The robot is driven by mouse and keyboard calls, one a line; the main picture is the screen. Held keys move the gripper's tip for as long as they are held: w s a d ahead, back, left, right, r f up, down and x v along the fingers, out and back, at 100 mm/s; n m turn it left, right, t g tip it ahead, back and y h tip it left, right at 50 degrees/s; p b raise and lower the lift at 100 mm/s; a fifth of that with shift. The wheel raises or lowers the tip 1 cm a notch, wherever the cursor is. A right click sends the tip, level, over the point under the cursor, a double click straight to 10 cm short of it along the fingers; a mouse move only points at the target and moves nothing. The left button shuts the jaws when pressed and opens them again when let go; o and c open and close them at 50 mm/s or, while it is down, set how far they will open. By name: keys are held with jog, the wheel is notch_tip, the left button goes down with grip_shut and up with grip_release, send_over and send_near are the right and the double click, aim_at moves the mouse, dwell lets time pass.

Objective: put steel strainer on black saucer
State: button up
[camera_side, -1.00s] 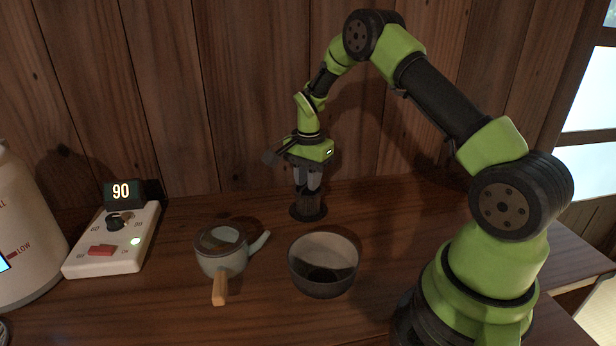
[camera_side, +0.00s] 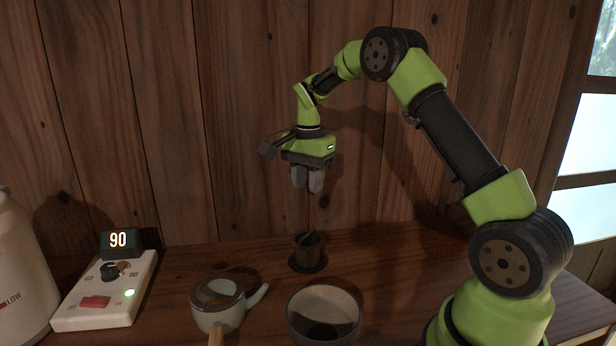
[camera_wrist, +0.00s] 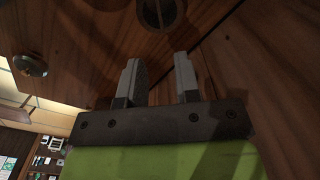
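The steel strainer (camera_side: 308,244), a small dark cup shape, stands upright on the black saucer (camera_side: 308,268) at the back of the table. Both also show, cut off, at the top of the wrist view, where the strainer (camera_wrist: 161,12) is seen from above. My gripper (camera_side: 308,186) hangs above the strainer with clear space between them. In the wrist view my gripper (camera_wrist: 157,62) has its fingers apart with nothing between them. The strainer's lower edge is hard to make out in the dim light.
A grey teapot (camera_side: 215,312) with a wooden handle stands front left of the saucer. A dark bowl (camera_side: 324,313) stands in front of it. A control box (camera_side: 110,292) reading 90 and a white kettle (camera_side: 15,270) are at left. A wooden wall is behind.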

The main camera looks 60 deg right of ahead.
jog(key=s+a+r+n+t, duration=0.3)
jog(key=s+a+r+n, duration=0.35)
jog(key=a+r, duration=0.45)
jog(key=s+a+n+t+y, duration=0.1)
jog(key=s+a+n+t, duration=0.1)
jog(key=s, duration=0.5)
jog(key=s+a+n+t+y, duration=0.1)
jog(key=s+a+n+t, duration=0.1)
jog(key=s+a+n, duration=0.3)
jog(key=shift+s+r, duration=0.4)
jog(key=shift+s, duration=0.8)
